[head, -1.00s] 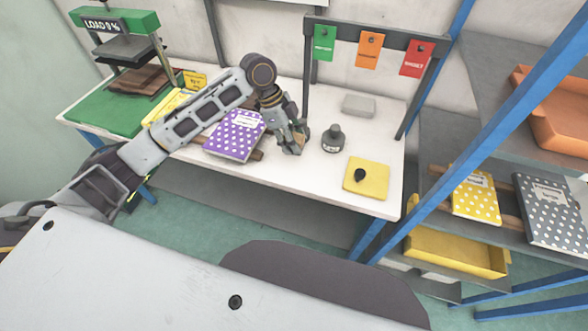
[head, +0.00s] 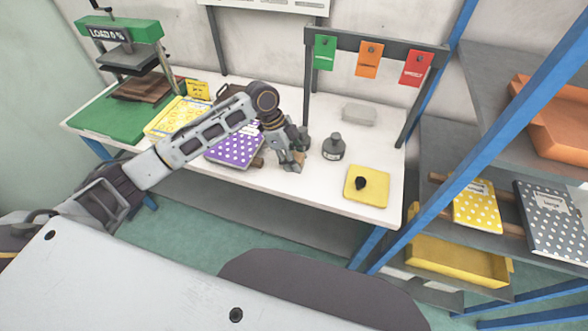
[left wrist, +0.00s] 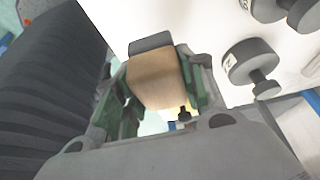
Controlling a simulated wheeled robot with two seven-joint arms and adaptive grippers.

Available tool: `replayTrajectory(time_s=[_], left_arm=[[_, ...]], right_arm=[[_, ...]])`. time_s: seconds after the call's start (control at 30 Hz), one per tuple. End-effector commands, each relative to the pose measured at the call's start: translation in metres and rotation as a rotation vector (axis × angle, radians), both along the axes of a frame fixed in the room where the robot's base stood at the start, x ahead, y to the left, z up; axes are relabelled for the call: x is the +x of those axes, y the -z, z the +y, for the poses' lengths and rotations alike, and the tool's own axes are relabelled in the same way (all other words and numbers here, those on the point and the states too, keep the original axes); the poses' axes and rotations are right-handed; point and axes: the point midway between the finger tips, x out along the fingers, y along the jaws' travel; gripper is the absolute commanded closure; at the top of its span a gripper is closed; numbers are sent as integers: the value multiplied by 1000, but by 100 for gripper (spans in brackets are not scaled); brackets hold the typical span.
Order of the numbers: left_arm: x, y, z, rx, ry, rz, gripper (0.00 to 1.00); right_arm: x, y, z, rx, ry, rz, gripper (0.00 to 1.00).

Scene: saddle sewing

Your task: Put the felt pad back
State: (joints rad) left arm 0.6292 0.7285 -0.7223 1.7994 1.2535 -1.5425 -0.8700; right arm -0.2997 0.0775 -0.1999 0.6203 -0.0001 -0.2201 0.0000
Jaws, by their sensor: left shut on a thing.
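My left gripper (head: 290,164) is low over the front of the white table, just right of the purple dotted notebook. It is shut on a tan block with a dark grey end (left wrist: 155,80), which may be the felt pad. In the head view the block is mostly hidden by the fingers. I cannot tell whether it touches the table. A flat grey slab (head: 359,115) lies at the back of the table. My right gripper is out of view.
A dark grey knobbed weight (head: 333,150) stands right of the gripper and shows in the left wrist view (left wrist: 250,64). A yellow pad (head: 373,192) with a black object lies at the front right. The purple notebook (head: 232,152) is at left. A tag frame (head: 340,36) stands behind.

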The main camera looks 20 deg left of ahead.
Motion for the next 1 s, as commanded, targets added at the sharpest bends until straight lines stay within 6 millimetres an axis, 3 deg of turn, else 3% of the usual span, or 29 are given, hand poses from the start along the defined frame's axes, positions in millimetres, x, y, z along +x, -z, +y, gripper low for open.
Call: replayTrajectory(time_s=[0.43,0.8,1.0], left_arm=[[0,5,-1,-1,1,0,82],[0,44,-1,-2,1,1,82],[0,52,0,-1,1,-1,82]], right_arm=[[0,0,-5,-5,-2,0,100],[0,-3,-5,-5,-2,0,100],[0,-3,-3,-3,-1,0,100]])
